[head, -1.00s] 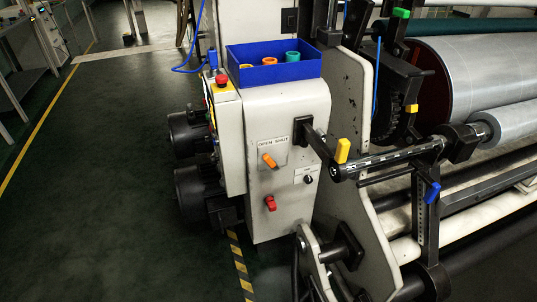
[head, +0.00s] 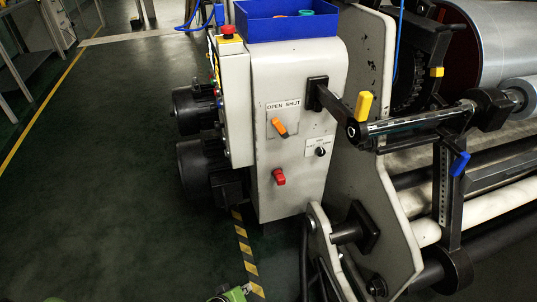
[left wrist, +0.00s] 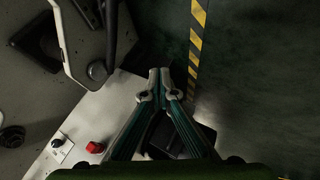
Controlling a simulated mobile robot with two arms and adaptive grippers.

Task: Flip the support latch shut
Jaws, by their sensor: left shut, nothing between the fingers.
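I cannot tell for certain which part is the support latch. A yellow lever (head: 364,105) stands upright at the near end of the black shaft. A blue lever (head: 460,163) sits on the upright bracket under the shaft, and a smaller yellow piece (head: 437,72) is higher up by the roll. My left gripper (left wrist: 161,80) is shut and empty, over the floor beside the machine in the left wrist view. Only a bit of my green left arm (head: 235,294) shows at the bottom edge of the head view, far below the levers. My right gripper is not in view.
The white cabinet (head: 295,90) carries an orange OPEN/SHUT switch (head: 279,127), a red switch (head: 279,177) and a black knob (head: 320,152). A blue bin (head: 285,28) sits on top. Black motors (head: 200,170) stick out left. The floor left is clear.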

